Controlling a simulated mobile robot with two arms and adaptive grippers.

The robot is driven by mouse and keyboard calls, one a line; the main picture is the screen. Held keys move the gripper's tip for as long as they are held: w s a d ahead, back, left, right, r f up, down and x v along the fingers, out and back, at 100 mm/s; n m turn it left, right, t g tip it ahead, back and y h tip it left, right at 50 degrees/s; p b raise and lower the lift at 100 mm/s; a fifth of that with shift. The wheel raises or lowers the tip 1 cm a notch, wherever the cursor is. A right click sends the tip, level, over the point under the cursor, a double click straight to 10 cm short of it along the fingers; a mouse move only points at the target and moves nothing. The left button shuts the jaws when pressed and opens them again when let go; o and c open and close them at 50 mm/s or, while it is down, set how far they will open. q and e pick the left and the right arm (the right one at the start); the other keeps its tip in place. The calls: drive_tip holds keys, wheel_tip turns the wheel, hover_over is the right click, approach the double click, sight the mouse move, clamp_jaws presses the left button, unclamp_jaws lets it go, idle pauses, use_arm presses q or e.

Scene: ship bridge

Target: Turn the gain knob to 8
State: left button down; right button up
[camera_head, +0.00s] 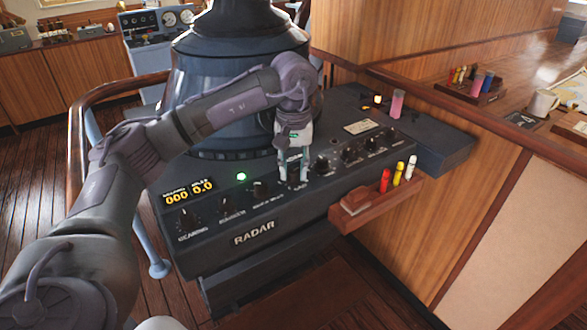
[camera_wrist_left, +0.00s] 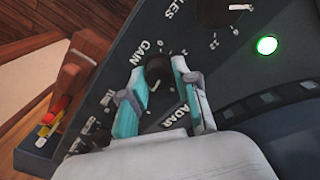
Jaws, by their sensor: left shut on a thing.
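The gain knob (camera_wrist_left: 159,68) is a small dark round knob on the radar console (camera_head: 215,250), with the word GAIN printed beside it in the left wrist view. My left gripper (camera_head: 292,172) reaches down onto the console top from above. In the left wrist view its two teal-and-grey fingers (camera_wrist_left: 158,76) stand on either side of the knob and are shut on it. A pale mark shows at the knob's lower edge, but I cannot tell which number the knob points to. In the head view the fingers mostly hide the knob. My right gripper is not in view.
Other dark knobs flank it, such as the bearing knob (camera_head: 189,217) and one to the right (camera_head: 322,165). A green lamp (camera_head: 241,176) and a yellow display (camera_head: 188,193) are lit. A wooden tray (camera_head: 352,219) with red, yellow and white markers adjoins the console's right front.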

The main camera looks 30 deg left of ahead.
sight(294, 171)
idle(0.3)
use_arm(q)
drive_tip(key=c, duration=0.8)
unclamp_jaws()
drive_tip(key=shift+c, duration=0.2)
drive_tip(key=shift+r, duration=0.1)
wheel_tip(294, 171, up, 12)
drive_tip(key=shift+f, duration=0.2)
